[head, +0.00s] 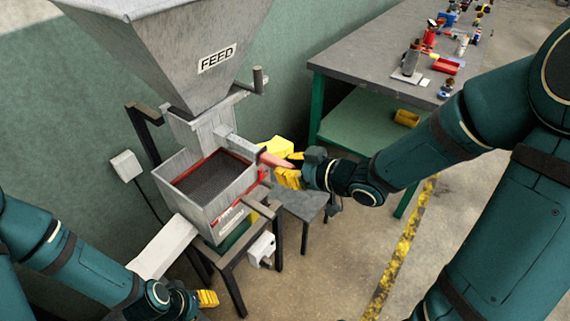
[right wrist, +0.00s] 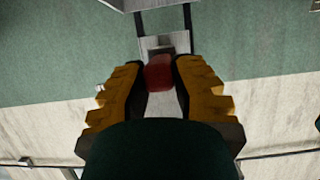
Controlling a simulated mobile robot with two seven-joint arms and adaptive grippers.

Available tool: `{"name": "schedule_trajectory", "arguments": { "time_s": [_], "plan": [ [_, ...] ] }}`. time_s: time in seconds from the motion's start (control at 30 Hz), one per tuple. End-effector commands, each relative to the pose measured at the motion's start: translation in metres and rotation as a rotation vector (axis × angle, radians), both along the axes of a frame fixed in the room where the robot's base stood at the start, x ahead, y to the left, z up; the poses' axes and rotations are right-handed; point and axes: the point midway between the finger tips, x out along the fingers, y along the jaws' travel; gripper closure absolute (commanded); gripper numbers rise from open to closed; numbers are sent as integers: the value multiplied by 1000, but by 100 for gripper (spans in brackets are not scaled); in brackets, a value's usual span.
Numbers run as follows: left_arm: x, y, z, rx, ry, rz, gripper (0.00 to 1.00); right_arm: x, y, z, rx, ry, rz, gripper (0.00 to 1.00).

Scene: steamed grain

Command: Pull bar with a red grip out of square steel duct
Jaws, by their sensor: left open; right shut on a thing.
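The bar's red grip (head: 270,159) sticks out from the right end of the square steel duct (head: 237,146), which runs below the hopper. My right gripper (head: 282,163) is shut on the grip, its yellow fingers on either side of it. In the right wrist view the red grip (right wrist: 159,74) lies between the two fingers, with the steel duct (right wrist: 164,42) right beyond it. The rest of the bar is hidden. My left gripper (head: 207,299) is open and empty, low at the left, below the machine and apart from it.
The grey FEED hopper (head: 165,45) stands above a steel tray (head: 233,204) of dark grains with a red inner rim. A workbench (head: 365,68) with small tools and a red bin is at the back right. The floor to the right is clear, with a yellow line (head: 405,245).

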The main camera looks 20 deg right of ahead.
Motion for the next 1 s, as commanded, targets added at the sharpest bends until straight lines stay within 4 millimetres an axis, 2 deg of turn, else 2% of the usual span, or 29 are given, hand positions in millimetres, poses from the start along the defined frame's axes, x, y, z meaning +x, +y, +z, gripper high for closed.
{"name": "schedule_trajectory", "arguments": {
  "time_s": [0.13, 0.17, 0.2, 0.23, 0.53, 0.67, 0.77, 1.0],
  "plan": [
    [0, 0, 0, 0, 0, 0, 53, 1, 0, 1, 1, -3, 0, 100],
    [0, 0, 0, 0, 0, 0, 53, 1, 0, 1, 1, -3, 0, 70],
    [0, 0, 0, 0, 0, 0, 53, 1, 0, 1, 1, -3, 0, 56],
    [0, 0, 0, 0, 0, 0, 53, 1, 0, 1, 1, -3, 0, 49],
    [0, 0, 0, 0, 0, 0, 53, 0, 0, 1, 1, -1, 0, 49],
    [0, 0, 0, 0, 0, 0, 53, 1, 0, 7, 1, -3, 0, 49],
    [0, 0, 0, 0, 0, 0, 53, 1, 0, 19, 0, -6, 0, 49],
    [0, 0, 0, 0, 0, 0, 53, 1, 0, 62, 0, -9, 1, 49]
  ]
}}
